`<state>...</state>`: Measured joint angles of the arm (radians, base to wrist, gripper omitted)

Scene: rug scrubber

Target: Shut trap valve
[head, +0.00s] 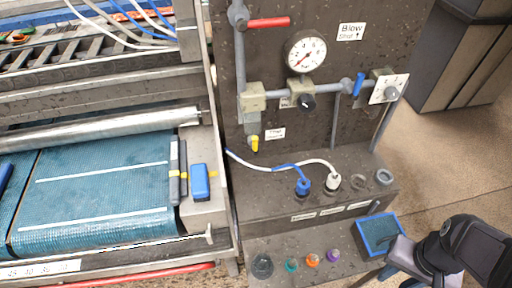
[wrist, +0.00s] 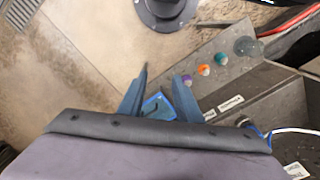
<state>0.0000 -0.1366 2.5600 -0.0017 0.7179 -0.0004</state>
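A small yellow valve (head: 254,144) hangs under the grey fitting at the lower end of the vertical pipe on the dark panel. A small white label (head: 274,133) sits beside it, too small to read with certainty. The yellow piece points roughly downward; whether it is open or shut I cannot tell. My gripper (wrist: 162,75) is open and empty, its two blue-grey fingers apart in the wrist view. In the head view it is at the lower right, well below and right of the yellow valve. The valve does not show in the wrist view.
A red handle (head: 267,22) and a blue handle (head: 359,84) are on the pipes near a gauge (head: 306,53). White and blue hoses (head: 275,168) cross the ledge below the valve. A blue-lined tray (head: 380,251) and several coloured plugs are near my gripper. A conveyor stands left.

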